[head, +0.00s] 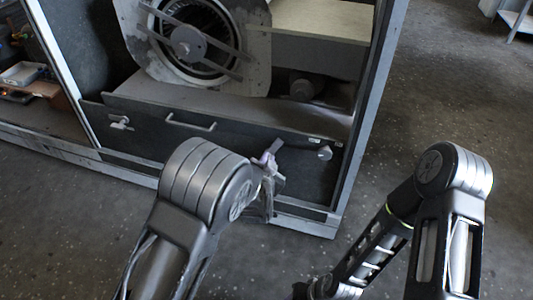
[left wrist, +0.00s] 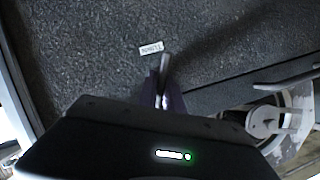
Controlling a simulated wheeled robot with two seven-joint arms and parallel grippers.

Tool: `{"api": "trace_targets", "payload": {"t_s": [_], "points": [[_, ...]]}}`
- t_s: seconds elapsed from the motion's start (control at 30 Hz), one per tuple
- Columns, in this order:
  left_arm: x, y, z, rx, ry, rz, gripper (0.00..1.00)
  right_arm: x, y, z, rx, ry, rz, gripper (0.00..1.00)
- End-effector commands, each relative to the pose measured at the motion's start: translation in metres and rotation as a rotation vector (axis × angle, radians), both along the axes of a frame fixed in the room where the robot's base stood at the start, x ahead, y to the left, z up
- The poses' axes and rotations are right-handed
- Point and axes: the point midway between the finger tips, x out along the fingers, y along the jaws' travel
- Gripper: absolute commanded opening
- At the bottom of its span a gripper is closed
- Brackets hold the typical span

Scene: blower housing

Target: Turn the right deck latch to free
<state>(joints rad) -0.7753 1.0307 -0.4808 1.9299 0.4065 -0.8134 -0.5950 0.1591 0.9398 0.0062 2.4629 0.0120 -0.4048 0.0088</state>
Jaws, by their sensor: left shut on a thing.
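The right deck latch (head: 324,153) is on the dark front panel of the blower housing, near its right post. It has a round grey end, and its lever runs left toward my left gripper (head: 272,160). My left gripper is at the panel, its fingers shut on the lever, partly hidden by my own wrist. In the left wrist view, the purplish fingers (left wrist: 162,92) are closed around a thin grey bar (left wrist: 165,62). The exact angle of the latch is hard to tell. My right arm is folded at the right; its gripper does not show.
The left deck latch (head: 120,122) and a bar handle (head: 190,122) are on the same panel. A small white label (head: 314,140) is above the right latch. The blower wheel (head: 188,42) stands behind the panel.

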Motion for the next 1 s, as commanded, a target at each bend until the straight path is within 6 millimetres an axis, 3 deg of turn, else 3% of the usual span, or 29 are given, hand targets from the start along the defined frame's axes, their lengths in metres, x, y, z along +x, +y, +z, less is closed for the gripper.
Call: {"api": "trace_targets", "payload": {"t_s": [0.43, 1.0], "points": [[-0.002, -0.006, -0.005, 0.407, -0.133, -0.005, 0.00, -0.002, 0.000, 0.010, 0.001, 0.004, 0.003, 0.36], [-0.002, -0.009, -0.014, 0.887, -0.291, -0.003, 0.00, 0.001, 0.000, -0.006, 0.001, -0.001, -0.001, 0.36]]}}
